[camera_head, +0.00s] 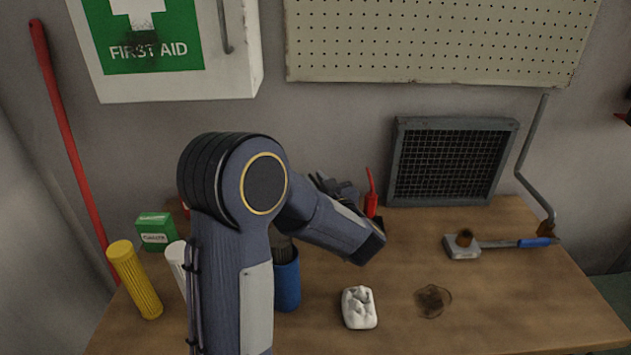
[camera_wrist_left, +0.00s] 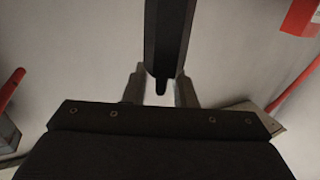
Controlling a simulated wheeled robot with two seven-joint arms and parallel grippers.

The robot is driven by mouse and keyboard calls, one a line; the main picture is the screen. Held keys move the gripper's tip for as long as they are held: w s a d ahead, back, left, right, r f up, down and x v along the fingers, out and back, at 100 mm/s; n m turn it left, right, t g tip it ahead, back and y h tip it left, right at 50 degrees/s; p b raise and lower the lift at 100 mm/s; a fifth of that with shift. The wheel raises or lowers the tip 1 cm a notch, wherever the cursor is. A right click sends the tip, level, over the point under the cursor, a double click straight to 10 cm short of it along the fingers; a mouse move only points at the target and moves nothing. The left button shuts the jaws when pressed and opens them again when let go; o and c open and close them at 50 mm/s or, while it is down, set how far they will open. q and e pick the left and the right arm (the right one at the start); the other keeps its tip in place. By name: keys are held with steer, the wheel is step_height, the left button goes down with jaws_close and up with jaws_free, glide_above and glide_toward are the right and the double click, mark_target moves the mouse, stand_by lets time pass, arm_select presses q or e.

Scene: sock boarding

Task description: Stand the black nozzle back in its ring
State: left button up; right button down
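A long black tapered piece, which looks like the black nozzle (camera_wrist_left: 168,40), runs down from the top of the left wrist view. Its narrow tip lies between the two grey fingers of my left gripper (camera_wrist_left: 160,88), which sit close against its sides. In the head view my left gripper (camera_head: 337,187) shows only in part behind my own arm, near the back of the table, and the nozzle cannot be clearly told apart there. I cannot make out the nozzle's ring in either view. My right gripper is not in view.
The wooden table (camera_head: 510,310) holds a yellow cylinder (camera_head: 135,280), a green box (camera_head: 156,231), a blue cup (camera_head: 287,282), a red-spouted can (camera_head: 371,195), a crumpled white item (camera_head: 359,308) and a grey block (camera_head: 462,247). A framed mesh filter (camera_head: 448,160) leans at the back. The front right is clear.

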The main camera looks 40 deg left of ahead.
arm_select(q)
steer(key=shift+o, duration=0.6)
steer(key=shift+d, duration=0.1)
steer(key=v, duration=0.7)
steer(key=shift+s+d, duration=0.15)
steer(key=shift+d, duration=0.15)
